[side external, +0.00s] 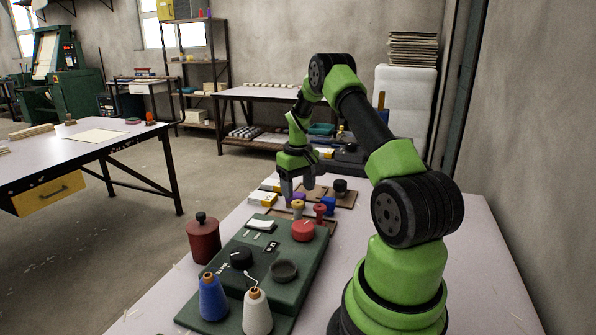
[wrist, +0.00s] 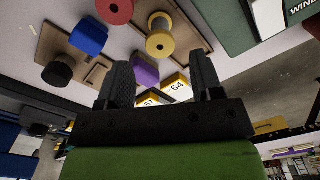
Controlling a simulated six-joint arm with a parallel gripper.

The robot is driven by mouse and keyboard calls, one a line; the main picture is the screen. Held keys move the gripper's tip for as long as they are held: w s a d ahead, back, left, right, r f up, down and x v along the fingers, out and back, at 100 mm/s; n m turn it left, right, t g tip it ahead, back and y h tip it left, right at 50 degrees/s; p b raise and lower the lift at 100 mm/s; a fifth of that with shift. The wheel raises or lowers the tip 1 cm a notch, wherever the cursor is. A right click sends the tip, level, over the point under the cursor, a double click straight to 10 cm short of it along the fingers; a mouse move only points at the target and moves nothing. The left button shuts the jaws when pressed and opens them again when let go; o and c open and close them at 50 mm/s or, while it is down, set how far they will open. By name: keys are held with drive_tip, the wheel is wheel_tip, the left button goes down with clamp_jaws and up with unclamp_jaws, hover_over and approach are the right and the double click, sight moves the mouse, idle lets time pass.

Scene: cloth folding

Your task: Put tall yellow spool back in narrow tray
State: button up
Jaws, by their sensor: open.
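The yellow spool (side external: 297,209) stands upright close below my gripper (side external: 292,191) in the side view. In the wrist view the yellow spool (wrist: 160,42) lies beyond the fingertips, seen from its end. A red spool (side external: 319,212) stands just right of the yellow one.
A purple block (wrist: 145,71), a blue block (side external: 328,205) and a black knob-like piece (side external: 340,186) are close by. A second brown tray (side external: 347,199) lies behind. Yellow-white boxes (side external: 262,198) stand left of my gripper. A green console (side external: 262,262) fills the nearer table.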

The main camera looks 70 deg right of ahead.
sight(297, 203)
drive_tip(key=w+a+r+n+t, duration=0.1)
drive_tip(key=w+a+r+t, duration=0.15)
drive_tip(key=a+r, duration=1.65)
drive_tip(key=s+a+r+n+t+y, duration=0.1)
drive_tip(key=s+a+r+t+y, duration=0.1)
drive_tip(key=s+a, duration=1.1)
drive_tip(key=a+r+t, duration=0.1)
drive_tip(key=t, duration=0.1)
drive_tip(key=shift+a+r+n+t, duration=0.15)
drive_tip(key=shift+n+t, duration=0.2)
drive_tip(key=shift+n, duration=0.05)
drive_tip(key=shift+s, duration=0.1)
